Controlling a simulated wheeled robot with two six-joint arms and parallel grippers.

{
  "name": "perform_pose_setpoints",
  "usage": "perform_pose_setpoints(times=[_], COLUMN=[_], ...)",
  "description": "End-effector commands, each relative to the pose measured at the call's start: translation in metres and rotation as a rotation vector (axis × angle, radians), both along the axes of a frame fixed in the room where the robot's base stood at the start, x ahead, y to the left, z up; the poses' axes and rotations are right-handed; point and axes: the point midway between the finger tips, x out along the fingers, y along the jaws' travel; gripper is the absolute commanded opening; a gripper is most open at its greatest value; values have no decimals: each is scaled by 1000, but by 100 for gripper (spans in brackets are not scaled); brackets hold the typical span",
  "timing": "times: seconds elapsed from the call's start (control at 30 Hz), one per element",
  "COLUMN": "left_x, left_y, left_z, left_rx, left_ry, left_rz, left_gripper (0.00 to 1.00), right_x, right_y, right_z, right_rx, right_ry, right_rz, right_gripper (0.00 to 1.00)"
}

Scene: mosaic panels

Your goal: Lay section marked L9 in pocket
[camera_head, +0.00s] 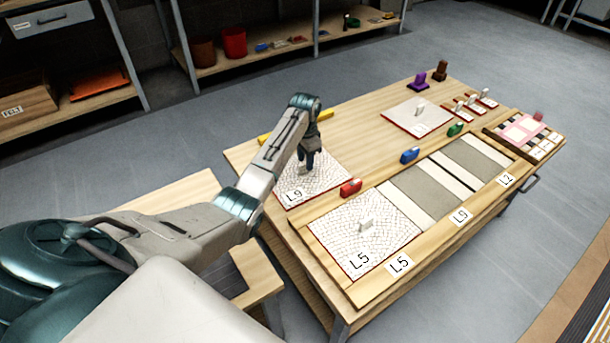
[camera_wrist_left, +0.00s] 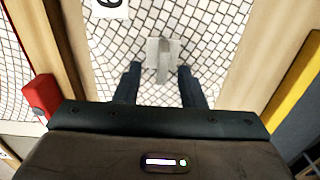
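The section marked L9 (camera_head: 323,181) is a white mosaic panel with a red edge, lying on the table left of the frame. It also fills much of the left wrist view (camera_wrist_left: 215,45), with a small grey upright handle (camera_wrist_left: 164,60) on it. My left gripper (camera_head: 305,170) is above this panel. In the left wrist view its two fingers (camera_wrist_left: 160,72) are apart, one to each side of the handle, with gaps; I cannot tell their exact height. The grey pocket by the L9 label (camera_head: 415,192) is empty. My right gripper is out of view.
Section L5 (camera_head: 385,245) lies in the near pocket. Another grey pocket (camera_head: 472,157) by label L2 is empty. Red (camera_head: 350,187), blue (camera_head: 409,155) and green (camera_head: 455,129) blocks stand along the frame's back edge. Another panel (camera_head: 405,112) lies farther back. A yellow bar (camera_head: 262,138) lies beyond L9.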

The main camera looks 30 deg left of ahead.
Motion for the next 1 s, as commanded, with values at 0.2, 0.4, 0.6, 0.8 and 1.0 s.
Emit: perform_pose_setpoints(times=[0.2,0.4,0.6,0.8,1.0], left_x=[1,1,1,1,2], left_y=[3,3,3,3,3], left_z=[-34,-40,-40,-40,-38], left_rx=[0,0,0,0,0], left_ry=[3,1,1,1,-1], left_rz=[0,0,0,0,0], left_gripper=[36,36,23,0,0], right_x=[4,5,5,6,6], right_y=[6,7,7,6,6], right_z=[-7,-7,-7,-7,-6], right_rx=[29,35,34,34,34], right_ry=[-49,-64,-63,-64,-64], right_rz=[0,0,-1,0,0], right_gripper=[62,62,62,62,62])
